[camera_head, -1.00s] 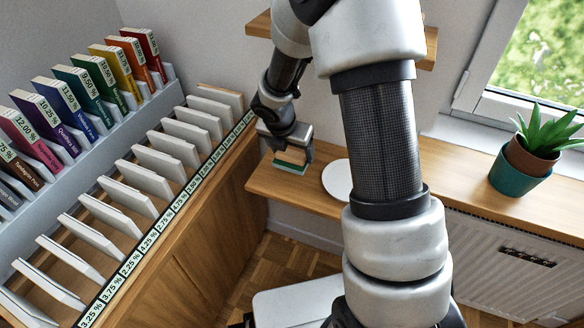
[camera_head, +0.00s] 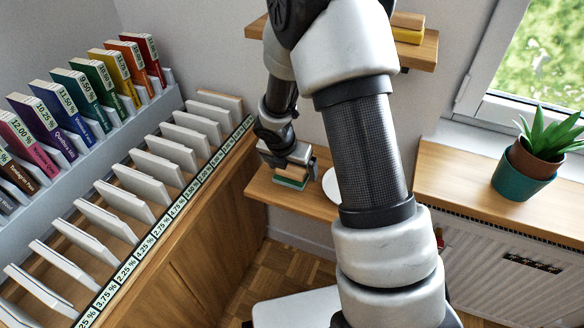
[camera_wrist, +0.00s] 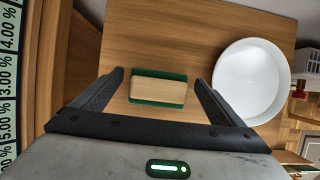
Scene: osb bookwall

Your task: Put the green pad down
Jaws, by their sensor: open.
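The green pad (camera_wrist: 158,73) has a pale wooden block on top of it. It appears to lie flat on the wooden shelf (camera_wrist: 150,35), also seen in the head view (camera_head: 318,203). My gripper (camera_wrist: 158,78) is open, with one finger on each side of the pad and a small gap on both sides. In the head view my gripper (camera_head: 288,160) is just above the pad (camera_head: 291,182), close to the shelf.
A round white bowl or dish (camera_wrist: 252,82) stands on the shelf just right of the pad. A rack with percentage labels (camera_head: 160,225) and white panels is at left. A potted plant (camera_head: 525,165) stands on the sill at right. An upper shelf (camera_head: 425,50) holds yellow blocks.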

